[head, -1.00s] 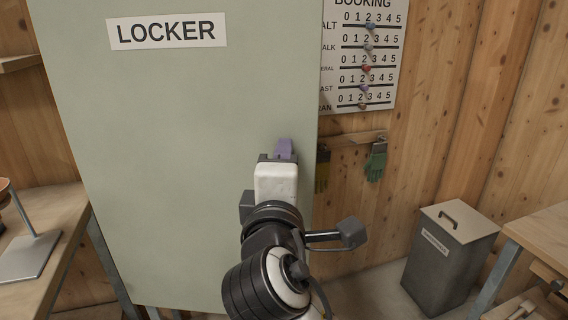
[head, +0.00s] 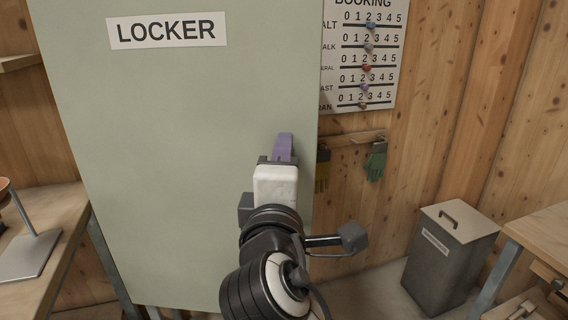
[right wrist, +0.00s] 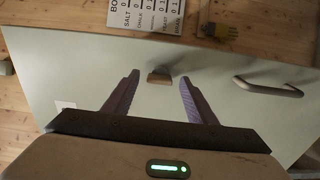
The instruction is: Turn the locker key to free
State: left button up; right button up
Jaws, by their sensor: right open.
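The pale green locker (head: 150,170) carries a "LOCKER" sign and fills the middle of the head view. In the right wrist view its door (right wrist: 90,75) shows a small brown key (right wrist: 159,78) with a dark shape beside it. My right gripper (head: 284,147) is in front of the door near its right edge and hides the key in the head view. In the right wrist view the two purple fingers of this gripper (right wrist: 158,95) are apart, and the key appears between and beyond their tips, with nothing held. My left gripper is not in view.
A bar handle (right wrist: 268,88) is on the door, to the right of the key in the right wrist view. A booking board (head: 362,55) and hanging gloves (head: 375,162) are on the wooden wall. A grey bin (head: 450,255) stands at right; benches flank the locker.

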jog(key=s, duration=0.9)
jog(key=shift+s+a+b, duration=0.3)
jog(key=shift+s+a, duration=0.05)
